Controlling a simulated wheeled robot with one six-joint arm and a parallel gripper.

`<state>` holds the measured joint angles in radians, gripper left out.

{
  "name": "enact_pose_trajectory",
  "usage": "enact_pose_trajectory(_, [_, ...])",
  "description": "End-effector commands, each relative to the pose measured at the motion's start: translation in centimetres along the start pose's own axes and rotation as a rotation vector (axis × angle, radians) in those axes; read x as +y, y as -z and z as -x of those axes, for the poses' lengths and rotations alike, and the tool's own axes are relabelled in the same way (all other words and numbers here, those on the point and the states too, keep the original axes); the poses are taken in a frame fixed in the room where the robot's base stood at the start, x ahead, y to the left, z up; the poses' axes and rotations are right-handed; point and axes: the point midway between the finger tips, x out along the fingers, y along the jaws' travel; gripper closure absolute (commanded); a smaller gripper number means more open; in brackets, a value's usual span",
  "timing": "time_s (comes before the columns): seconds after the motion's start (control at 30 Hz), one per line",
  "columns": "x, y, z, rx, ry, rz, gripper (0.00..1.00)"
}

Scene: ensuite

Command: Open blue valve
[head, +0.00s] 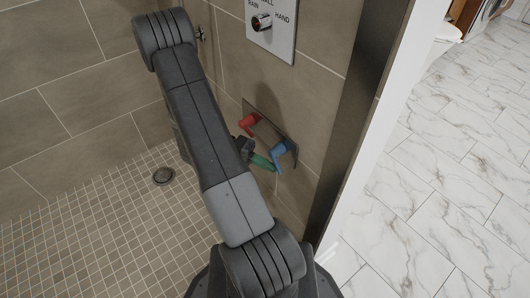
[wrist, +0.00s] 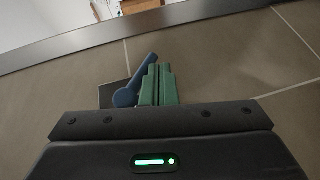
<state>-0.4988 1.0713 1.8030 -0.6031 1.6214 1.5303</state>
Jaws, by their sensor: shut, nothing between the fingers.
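The blue valve (head: 281,151) is a lever handle on a plate (head: 262,122) on the tiled shower wall. In the wrist view the blue valve (wrist: 126,95) shows a round hub, with its lever slanting up and right. My gripper (head: 268,164) has green fingers, shut together and empty. In the head view the fingertips are just below and left of the blue lever. In the wrist view my gripper (wrist: 158,70) is right beside the lever's right side; I cannot tell whether they touch.
A red valve lever (head: 248,123) is on the same plate, left of the blue one. A control panel (head: 271,27) with a knob is higher on the wall. A dark frame edge (head: 352,118) stands to the right. The tiled shower floor has a drain (head: 163,176).

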Motion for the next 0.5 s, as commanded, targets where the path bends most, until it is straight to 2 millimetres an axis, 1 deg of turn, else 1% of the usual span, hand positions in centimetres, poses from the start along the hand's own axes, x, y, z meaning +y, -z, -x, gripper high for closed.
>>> enact_pose_trajectory(0.07, [0.2,-0.4,-0.4,0.002,-0.019,0.009,1.00])
enact_pose_trajectory(0.5, [0.8,-0.9,-1.4,0.000,-0.013,0.006,1.00])
